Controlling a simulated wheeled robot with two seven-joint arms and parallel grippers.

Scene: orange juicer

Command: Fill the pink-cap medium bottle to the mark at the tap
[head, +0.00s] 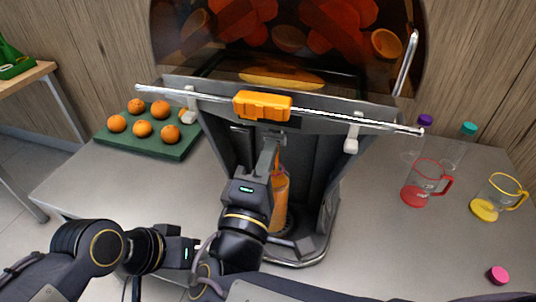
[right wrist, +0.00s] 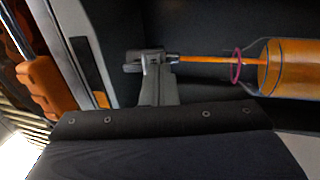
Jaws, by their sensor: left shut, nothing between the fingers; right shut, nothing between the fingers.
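The medium bottle (head: 280,200) stands upright under the juicer's tap (head: 274,136), partly hidden by my right arm. In the right wrist view the clear bottle (right wrist: 290,68) has a pink ring at its neck, and orange juice fills its body up to about the shoulder. An orange stream (right wrist: 205,59) runs from the tap (right wrist: 150,57) into its mouth. The pink cap (head: 498,275) lies on the counter at right. My left gripper (head: 194,250) is shut and empty, low at left.
The juicer (head: 325,205) stands mid-counter with an orange handle (head: 262,105) on its front bar. A green tray (head: 178,152) of oranges is at left. A red jug (head: 415,192), a yellow jug (head: 486,208) and clear bottles with purple (head: 425,120) and teal (head: 468,129) caps stand at right.

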